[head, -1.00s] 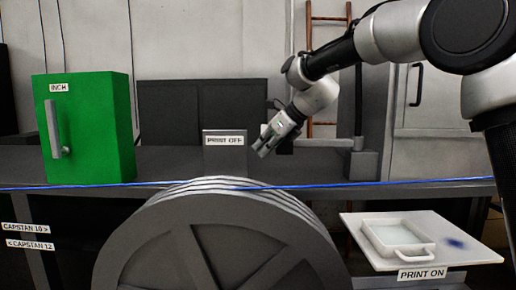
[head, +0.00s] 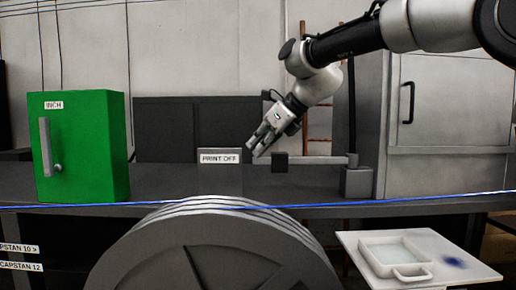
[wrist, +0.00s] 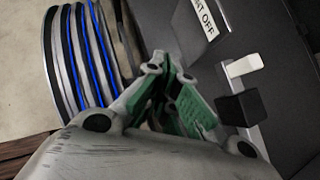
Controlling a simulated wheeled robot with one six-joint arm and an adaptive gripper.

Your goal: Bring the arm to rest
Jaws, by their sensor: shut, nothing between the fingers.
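My gripper (head: 259,148) hangs at the end of my arm, tilted down to the left, in the middle of the head view. Its fingers are together and empty. In the wrist view the gripper (wrist: 170,62) shows green pads closing to a point. The fingertips are just right of the PRINT OFF sign (head: 220,157) in the head view, with no contact that I can make out. The blue cable (head: 400,200) runs across the grooved grey wheel (head: 215,250), below my gripper.
A green INCH box (head: 85,150) with a handle stands at the left. A grey bar with a black block (head: 280,162) is close to my gripper. A white tray (head: 400,262) lies on a board at the lower right. A grey cabinet (head: 450,110) stands behind the arm.

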